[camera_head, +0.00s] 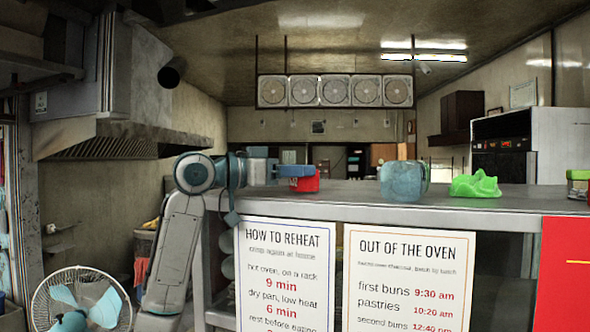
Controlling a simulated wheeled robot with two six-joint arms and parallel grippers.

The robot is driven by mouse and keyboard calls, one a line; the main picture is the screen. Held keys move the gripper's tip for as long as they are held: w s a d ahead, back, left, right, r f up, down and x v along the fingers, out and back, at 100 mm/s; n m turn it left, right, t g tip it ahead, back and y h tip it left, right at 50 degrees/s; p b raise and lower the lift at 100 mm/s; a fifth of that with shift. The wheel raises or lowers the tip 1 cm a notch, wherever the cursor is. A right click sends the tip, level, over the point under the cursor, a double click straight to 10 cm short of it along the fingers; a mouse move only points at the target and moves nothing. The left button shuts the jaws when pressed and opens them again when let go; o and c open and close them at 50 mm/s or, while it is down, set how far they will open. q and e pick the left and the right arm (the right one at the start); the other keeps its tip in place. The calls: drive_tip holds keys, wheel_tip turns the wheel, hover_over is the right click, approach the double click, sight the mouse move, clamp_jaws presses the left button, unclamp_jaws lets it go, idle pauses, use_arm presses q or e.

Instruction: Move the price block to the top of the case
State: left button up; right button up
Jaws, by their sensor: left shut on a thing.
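The price block appears to be the small red block (305,184) at the left part of the grey top (352,198) of a long counter, which looks like the case. My left gripper (297,171) has blue fingers and is shut on this block. The fingers cover the block's upper left part. The block shows at the level of the grey top; I cannot tell whether it touches it. My left arm comes up from the lower left and bends level towards the block. My right gripper is out of view.
A bluish round jar (403,181) and a crumpled bright green thing (475,185) stand on the top to the right. A red and green item (578,186) is at the right edge. Two printed signs hang on the front. A fan (80,302) stands lower left.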

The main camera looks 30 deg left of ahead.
use_arm(q)
drive_tip(key=shift+s+f, duration=0.15)
drive_tip(key=shift+f, duration=0.05)
drive_tip(key=shift+d, duration=0.1)
drive_tip(key=shift+f, duration=0.15)
drive_tip(key=o, duration=1)
